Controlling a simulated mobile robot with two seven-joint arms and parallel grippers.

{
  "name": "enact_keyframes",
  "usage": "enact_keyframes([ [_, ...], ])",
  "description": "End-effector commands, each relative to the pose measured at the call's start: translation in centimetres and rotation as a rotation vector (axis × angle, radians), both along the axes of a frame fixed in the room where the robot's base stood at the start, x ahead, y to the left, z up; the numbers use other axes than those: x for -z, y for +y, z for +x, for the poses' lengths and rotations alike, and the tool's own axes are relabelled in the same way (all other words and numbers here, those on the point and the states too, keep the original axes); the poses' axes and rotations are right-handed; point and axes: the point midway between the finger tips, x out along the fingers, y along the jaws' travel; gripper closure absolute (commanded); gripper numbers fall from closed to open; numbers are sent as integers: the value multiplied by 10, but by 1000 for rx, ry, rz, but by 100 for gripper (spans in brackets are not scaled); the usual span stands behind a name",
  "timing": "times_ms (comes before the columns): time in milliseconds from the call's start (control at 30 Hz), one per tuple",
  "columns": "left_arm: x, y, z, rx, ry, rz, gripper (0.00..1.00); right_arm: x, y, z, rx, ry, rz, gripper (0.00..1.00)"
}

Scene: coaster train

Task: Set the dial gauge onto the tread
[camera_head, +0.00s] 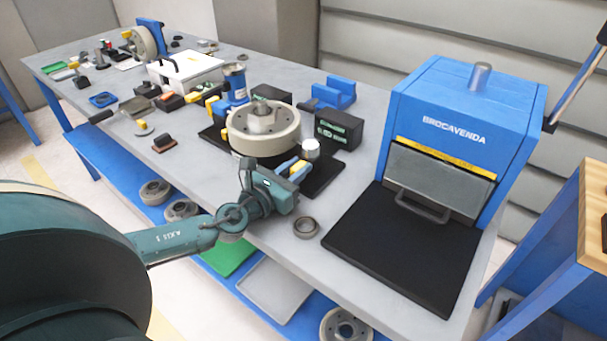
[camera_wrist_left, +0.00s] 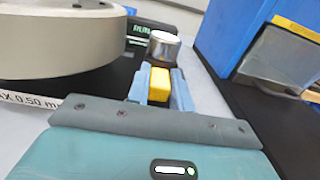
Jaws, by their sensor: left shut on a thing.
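My left gripper (camera_head: 297,168) is shut on the dial gauge, which has a yellow block (camera_wrist_left: 160,84) between the blue fingers and a silver round head (camera_head: 311,149) beyond them. The head also shows in the left wrist view (camera_wrist_left: 164,46). The pale wheel (camera_head: 290,131), with the tread as its outer rim, lies flat on a black plate at the middle of the bench. In the left wrist view the wheel (camera_wrist_left: 60,50) fills the upper left, beside the gauge. I see a gap between gauge and rim. My right gripper is not in view.
A black display box (camera_head: 339,130) stands behind the gauge. A blue machine (camera_head: 455,125) with a black mat (camera_head: 410,240) stands on the right. A small grey ring (camera_head: 306,227) lies near the bench's front edge. A white case (camera_head: 187,72) and several small tools stand farther left.

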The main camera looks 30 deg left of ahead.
Motion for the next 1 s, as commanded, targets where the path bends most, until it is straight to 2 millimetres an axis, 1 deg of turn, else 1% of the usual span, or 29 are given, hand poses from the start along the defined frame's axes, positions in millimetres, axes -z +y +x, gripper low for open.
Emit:
enact_keyframes([
  [33,-2,4,2,-8,-3,3,100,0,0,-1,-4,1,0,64],
  [133,-2,4,2,-9,-3,3,100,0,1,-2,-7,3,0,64],
  [167,-2,4,2,-10,-3,3,77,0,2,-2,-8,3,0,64],
  [400,-2,3,2,-8,-3,3,57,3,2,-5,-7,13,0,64],
  [667,-1,2,0,-5,-1,3,56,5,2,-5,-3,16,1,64],
  [767,1,3,-6,-5,1,3,56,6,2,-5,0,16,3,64],
  [867,2,5,-18,-5,1,5,56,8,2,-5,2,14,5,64],
  [1000,3,8,-42,-4,2,5,56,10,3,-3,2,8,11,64],
])
